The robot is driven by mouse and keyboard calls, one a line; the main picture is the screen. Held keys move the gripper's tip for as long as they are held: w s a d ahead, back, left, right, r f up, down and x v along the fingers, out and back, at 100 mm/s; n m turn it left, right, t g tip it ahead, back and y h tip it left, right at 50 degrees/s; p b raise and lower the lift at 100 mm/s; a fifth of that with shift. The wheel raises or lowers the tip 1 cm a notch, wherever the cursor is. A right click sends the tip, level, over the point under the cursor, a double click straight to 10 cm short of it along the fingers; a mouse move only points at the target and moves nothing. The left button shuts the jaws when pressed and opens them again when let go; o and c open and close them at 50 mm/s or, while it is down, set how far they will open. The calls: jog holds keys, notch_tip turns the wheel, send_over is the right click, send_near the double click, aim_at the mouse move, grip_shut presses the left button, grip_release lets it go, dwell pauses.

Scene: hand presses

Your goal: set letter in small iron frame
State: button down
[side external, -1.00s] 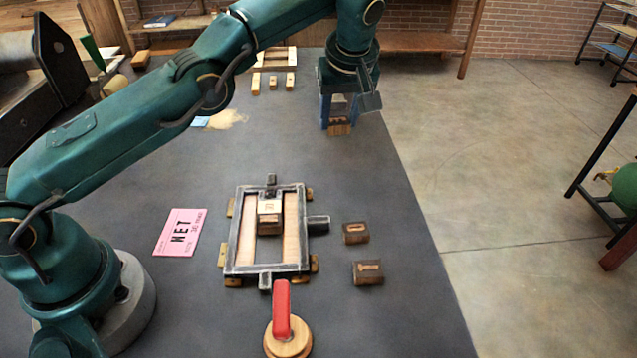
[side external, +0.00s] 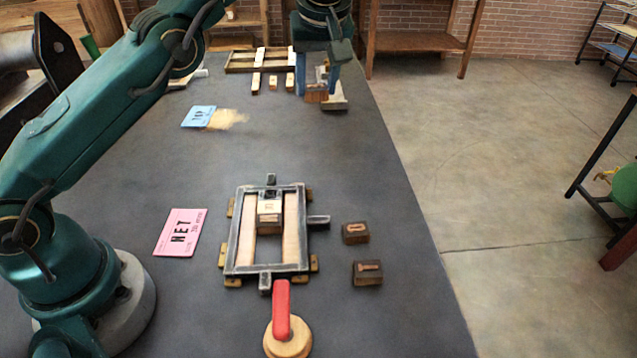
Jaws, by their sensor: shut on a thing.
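The small iron frame (side external: 232,240) lies on the dark table, with pale wooden strips inside it. One letter block (side external: 269,211) sits in the frame's middle column, toward its far end; the column below it is empty. Two dark letter blocks lie on the table right of the frame, one farther (side external: 355,233) and one nearer (side external: 367,272). My gripper (side external: 317,90) is at the far right of the table, shut on a wooden letter block (side external: 316,96), well away from the frame. The block's letter face cannot be made out.
A red-handled tool (side external: 282,310) on a round wooden base stands just in front of the frame. A pink card reading NET (side external: 181,233) lies left of it. A blue card (side external: 199,116) lies near spilled powder. A wooden frame (side external: 240,61) and small blocks lie at the back.

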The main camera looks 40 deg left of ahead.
jog(key=s+a+r+m+t+h, duration=0.1)
jog(key=s+a+r+m, duration=0.15)
jog(key=s, duration=0.35)
jog(key=s+a+r+m+h, duration=0.1)
jog(key=s+a+r+m, duration=0.1)
jog(key=s+r+m, duration=0.3)
jog(key=s+a+f+n+g+y, duration=0.1)
jog(key=s+f+n+y, duration=0.1)
jog(key=s+f+n, duration=0.65)
jog(key=d+f, duration=0.3)
jog(key=d, duration=0.1)
jog(key=d+f+m, duration=0.1)
jog(key=d+f, duration=0.2)
jog(key=d, duration=0.1)
jog(key=d+f+m, duration=0.1)
jog(key=d+f, duration=0.3)
jog(key=shift+w+f, duration=0.1)
jog(key=shift+d+f, duration=0.1)
jog(key=shift+f, duration=1.95)
